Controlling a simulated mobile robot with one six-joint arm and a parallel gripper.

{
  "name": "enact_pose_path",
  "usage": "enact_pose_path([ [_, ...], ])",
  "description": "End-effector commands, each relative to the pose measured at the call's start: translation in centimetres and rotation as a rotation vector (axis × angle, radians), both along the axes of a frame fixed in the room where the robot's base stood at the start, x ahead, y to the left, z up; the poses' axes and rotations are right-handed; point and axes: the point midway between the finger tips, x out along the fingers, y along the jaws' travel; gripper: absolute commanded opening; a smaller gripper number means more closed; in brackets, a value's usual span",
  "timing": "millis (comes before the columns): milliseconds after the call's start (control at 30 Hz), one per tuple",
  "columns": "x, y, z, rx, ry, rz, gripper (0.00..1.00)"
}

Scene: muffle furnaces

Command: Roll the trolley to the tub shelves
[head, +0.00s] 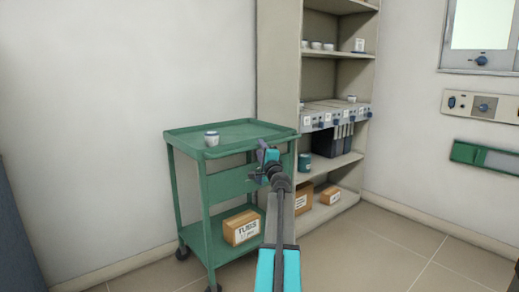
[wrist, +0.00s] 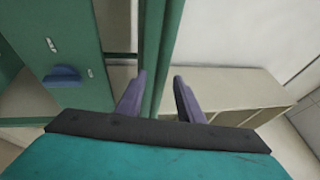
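The green trolley (head: 240,132) stands against the wall, just left of the tub shelves (head: 280,70). My gripper (head: 265,162) is at the trolley's right side, near its right-hand corner post. In the wrist view the two purple fingers (wrist: 159,95) stand apart, one on each side of a green trolley post (wrist: 160,50). A narrow gap shows between the post and the right finger; contact on the left side is unclear. A white tub (head: 211,138) with a dark band stands on the trolley's top. A labelled cardboard box (head: 241,228) sits on its lower shelf.
Wall panels (head: 483,105) hang at the right. Tiled floor (head: 380,250) is clear in front of the shelves.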

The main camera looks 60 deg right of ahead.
Motion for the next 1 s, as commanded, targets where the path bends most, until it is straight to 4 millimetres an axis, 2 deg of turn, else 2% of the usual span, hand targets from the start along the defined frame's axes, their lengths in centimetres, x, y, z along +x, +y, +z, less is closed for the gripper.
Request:
enact_pose_path([
  [300, 1.7, -1.6, 0.4, 0.0, -0.001, 0.0, 0.34],
  [767, 2.0, -1.8, 0.6, 0.0, 0.0, 0.0, 0.34],
  [1000, 2.0, -1.8, 0.5, 0.001, -0.001, -0.001, 0.0],
])
